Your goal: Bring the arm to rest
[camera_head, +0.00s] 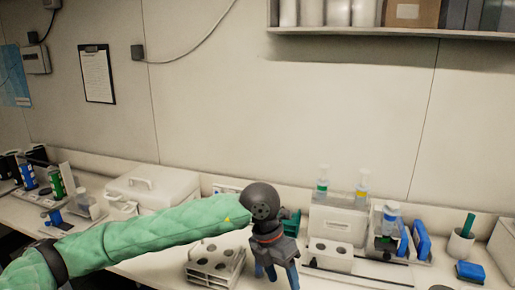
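My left arm, in a green padded sleeve, reaches in from the left across the bench in the head view. Its dark grey wrist points down to my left gripper (281,272), whose blue-tipped fingers are spread apart with nothing visible between them. The gripper is above the front of the bench, just right of a metal rack with round holes (215,267). Whether the fingertips touch the bench cannot be told. My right gripper is not in view.
Right of the gripper stand a white holed block (328,256), a white box (338,224) with two small bottles on top, and blue-capped containers. A white lidded box (152,187) is behind the sleeve. A shelf (400,33) hangs on the wall; the space below it is clear.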

